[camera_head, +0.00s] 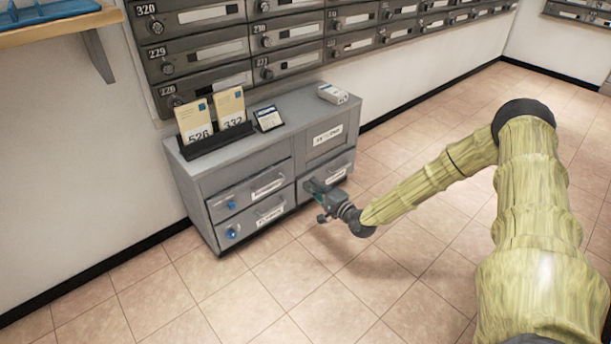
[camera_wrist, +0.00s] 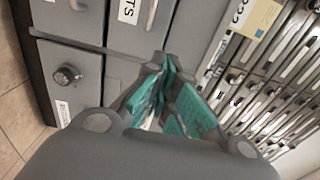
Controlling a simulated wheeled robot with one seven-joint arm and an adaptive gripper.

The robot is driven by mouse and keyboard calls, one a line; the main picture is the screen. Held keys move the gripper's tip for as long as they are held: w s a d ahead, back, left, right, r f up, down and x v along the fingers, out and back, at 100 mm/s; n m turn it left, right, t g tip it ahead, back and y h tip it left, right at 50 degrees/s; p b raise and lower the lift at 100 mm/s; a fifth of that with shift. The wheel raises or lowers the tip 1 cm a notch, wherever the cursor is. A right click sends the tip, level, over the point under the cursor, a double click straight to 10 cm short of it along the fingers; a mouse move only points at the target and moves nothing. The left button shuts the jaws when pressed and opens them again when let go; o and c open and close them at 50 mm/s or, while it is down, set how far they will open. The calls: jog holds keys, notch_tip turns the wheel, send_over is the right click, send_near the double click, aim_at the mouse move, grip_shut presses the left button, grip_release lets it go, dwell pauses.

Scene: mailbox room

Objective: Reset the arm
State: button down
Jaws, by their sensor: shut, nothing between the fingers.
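My arm reaches in from the right in the head view, bent down toward the grey cabinet (camera_head: 225,190). I cannot tell whether the fingertips touch the cabinet.
On the cabinet stand a black holder (camera_head: 215,140) with envelopes 526 and 332, a small dark sign (camera_head: 268,118) and a white device (camera_head: 333,94). Mailboxes (camera_head: 290,35) line the wall above. A wooden shelf (camera_head: 60,27) is upper left. The tiled floor (camera_head: 300,270) is clear.

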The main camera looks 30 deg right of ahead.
jog(key=s+a+f+n+g+p, duration=0.1)
jog(key=s+a+f+n+g, duration=0.25)
jog(key=s+a+f, duration=0.5)
jog(key=s+a+f+n+g, duration=0.3)
jog(key=s+a+f+g, duration=0.2)
jog(key=s+a, duration=0.55)
jog(key=s+a+f+n+g+h+p, duration=0.1)
jog(key=s+a+f+n+g, duration=0.15)
jog(key=s, duration=0.45)
jog(key=s+a+f+n+g, duration=0.1)
jog(key=s+n+g, duration=0.15)
jog(key=s, duration=0.55)
jog(key=s+d+r+n+g+h, duration=0.1)
jog(key=s+d+n+g+h, duration=0.3)
jog(key=s, duration=0.9)
notch_tip(320, 180, up, 39)
jog(key=d+p, duration=0.1)
jog(key=p, duration=3.7)
jog(key=shift+s+d+f+m+y+p, duration=0.15)
jog(key=shift+s+f+m+y+p, duration=0.05)
jog(key=shift+s+m+y+p, duration=0.15)
